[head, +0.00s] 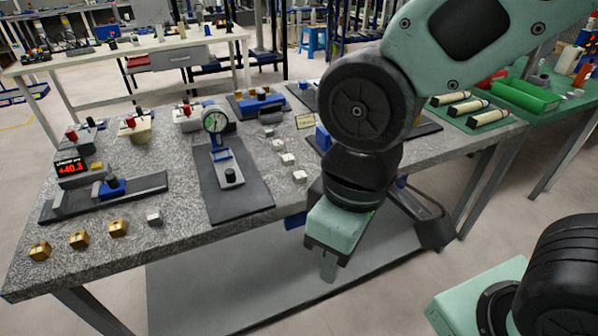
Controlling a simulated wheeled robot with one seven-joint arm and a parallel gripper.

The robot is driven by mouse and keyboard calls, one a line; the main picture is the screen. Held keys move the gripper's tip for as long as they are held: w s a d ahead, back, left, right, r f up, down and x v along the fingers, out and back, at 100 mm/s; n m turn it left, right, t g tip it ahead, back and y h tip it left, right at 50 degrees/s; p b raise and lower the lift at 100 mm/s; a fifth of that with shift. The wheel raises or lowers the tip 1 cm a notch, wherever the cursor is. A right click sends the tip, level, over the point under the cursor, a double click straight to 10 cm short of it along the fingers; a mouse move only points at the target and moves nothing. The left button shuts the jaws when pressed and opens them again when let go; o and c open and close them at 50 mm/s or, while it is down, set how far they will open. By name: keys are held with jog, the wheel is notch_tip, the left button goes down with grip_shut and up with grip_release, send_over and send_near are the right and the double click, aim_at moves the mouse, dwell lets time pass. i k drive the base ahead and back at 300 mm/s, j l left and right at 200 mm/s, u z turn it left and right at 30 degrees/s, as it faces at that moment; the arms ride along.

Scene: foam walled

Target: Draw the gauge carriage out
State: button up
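A dark rail (75,205) lies along the front left of the speckled table, with a blue carriage block (112,187) on it. A display (71,168) reading about +40.3 in red stands behind the rail's left part. A round dial gauge (215,121) stands on a blue and grey fixture with a black knob (231,175), on a dark mat (250,195). I cannot tell which of these is the gauge carriage. My gripper (328,270) points down in front of the table's front edge, right of both and apart from them. Its fingers are small and edge-on, so their opening is unclear.
Several brass blocks (79,239) and a grey block (154,218) sit near the front left edge. Pale blocks (287,159) stand right of the mat. A blue-topped fixture (262,102) is at the back. Green trays (520,97) are at the right.

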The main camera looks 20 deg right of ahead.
aim_at(228, 173)
jog(key=i+l+u, duration=0.2)
jog(key=i+u, duration=0.2)
jog(key=i+l+u, duration=0.35)
jog(key=k+j, duration=0.05)
jog(key=k, duration=0.05)
